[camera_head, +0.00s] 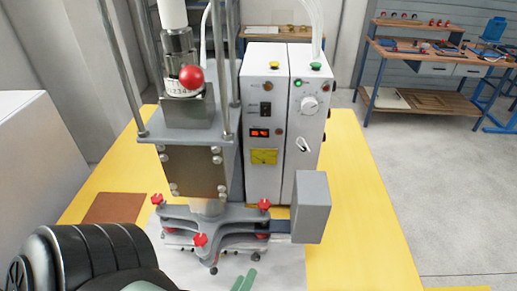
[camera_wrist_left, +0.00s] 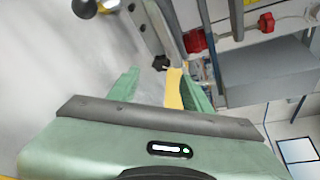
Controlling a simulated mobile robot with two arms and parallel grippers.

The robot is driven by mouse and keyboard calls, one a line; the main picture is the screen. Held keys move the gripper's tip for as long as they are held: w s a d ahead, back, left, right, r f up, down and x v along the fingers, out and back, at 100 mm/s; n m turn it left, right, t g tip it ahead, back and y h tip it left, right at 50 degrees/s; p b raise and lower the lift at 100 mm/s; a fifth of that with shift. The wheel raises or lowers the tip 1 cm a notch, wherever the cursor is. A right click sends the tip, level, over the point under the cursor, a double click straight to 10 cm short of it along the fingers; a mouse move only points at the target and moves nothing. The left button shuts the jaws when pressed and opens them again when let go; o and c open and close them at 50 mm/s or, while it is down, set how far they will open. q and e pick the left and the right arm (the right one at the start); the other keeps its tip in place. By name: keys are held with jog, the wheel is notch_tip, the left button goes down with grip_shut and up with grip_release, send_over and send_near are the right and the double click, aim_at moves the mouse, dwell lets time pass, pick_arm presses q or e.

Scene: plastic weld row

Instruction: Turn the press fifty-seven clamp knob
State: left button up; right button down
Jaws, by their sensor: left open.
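The press (camera_head: 195,165) stands on a yellow-edged table, with a grey clamp fixture (camera_head: 225,222) at its foot. Red star knobs sit on the fixture: a left one (camera_head: 157,199), a front one (camera_head: 200,240) and a right one (camera_head: 264,204). I cannot read a number fifty-seven on any of them. My left gripper (camera_head: 243,280) is low in front of the fixture, its green fingers apart and empty. In the left wrist view, a small black knob (camera_wrist_left: 161,62) shows beyond the open fingers (camera_wrist_left: 160,90), and a red knob (camera_wrist_left: 195,41) is up and right. My right gripper is not seen.
A grey box (camera_head: 311,207) juts out at the fixture's right. A control cabinet (camera_head: 285,125) with buttons and a dial stands behind it. A brown mat (camera_head: 114,208) lies on the left. The yellow tabletop (camera_head: 365,225) is clear at the right. A workbench (camera_head: 430,60) stands far right.

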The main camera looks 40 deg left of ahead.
aim_at(255, 259)
pick_arm(q)
jog(key=x, duration=0.2)
jog(key=p+x, duration=0.1)
jog(key=x, duration=0.1)
jog(key=shift+r+p, duration=0.2)
jog(key=shift+p, duration=0.1)
jog(key=shift+x, duration=1.15)
jog(key=shift+f, duration=0.1)
grip_shut()
jog(key=shift+p, duration=0.35)
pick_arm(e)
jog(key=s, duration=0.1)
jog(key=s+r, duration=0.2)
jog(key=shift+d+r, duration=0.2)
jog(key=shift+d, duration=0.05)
